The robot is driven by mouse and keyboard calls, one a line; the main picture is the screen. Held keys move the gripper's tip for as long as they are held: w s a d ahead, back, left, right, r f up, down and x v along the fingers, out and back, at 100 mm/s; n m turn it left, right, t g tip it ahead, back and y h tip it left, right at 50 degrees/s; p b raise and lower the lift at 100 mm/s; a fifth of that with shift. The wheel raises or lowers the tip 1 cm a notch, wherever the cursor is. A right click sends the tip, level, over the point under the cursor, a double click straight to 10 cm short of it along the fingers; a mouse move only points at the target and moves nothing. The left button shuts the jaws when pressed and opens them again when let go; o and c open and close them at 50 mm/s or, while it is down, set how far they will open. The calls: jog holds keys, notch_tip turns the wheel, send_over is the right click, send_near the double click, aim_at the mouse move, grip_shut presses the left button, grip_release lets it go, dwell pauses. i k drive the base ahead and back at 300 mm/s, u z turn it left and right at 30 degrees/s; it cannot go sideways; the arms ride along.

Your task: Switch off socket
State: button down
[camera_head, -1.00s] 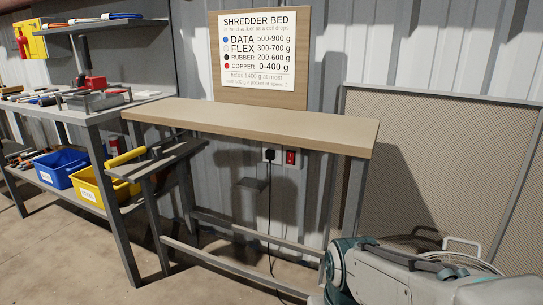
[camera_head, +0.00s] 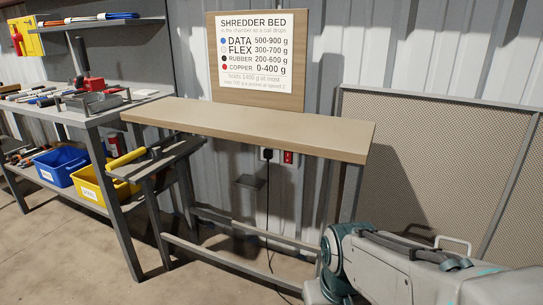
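A wall socket (camera_head: 266,154) sits on the corrugated wall, just under the front edge of the wooden bench top. A black plug is in it, and its black cable (camera_head: 268,215) hangs down to the floor. A red switch (camera_head: 288,157) is right beside the socket. Its position is too small to read. My arm shows at the lower right, well apart from the socket. My gripper is out of view.
The narrow wooden bench (camera_head: 250,129) stands in front of the wall above the socket. Blue (camera_head: 60,165) and yellow (camera_head: 92,188) bins sit on a shelf. A mesh panel (camera_head: 430,160) stands at right.

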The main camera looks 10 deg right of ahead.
aim_at(287, 155)
jog(key=k, duration=0.55)
jog(key=u, duration=0.9)
jog(key=i, duration=1.2)
jog(key=z, duration=0.25)
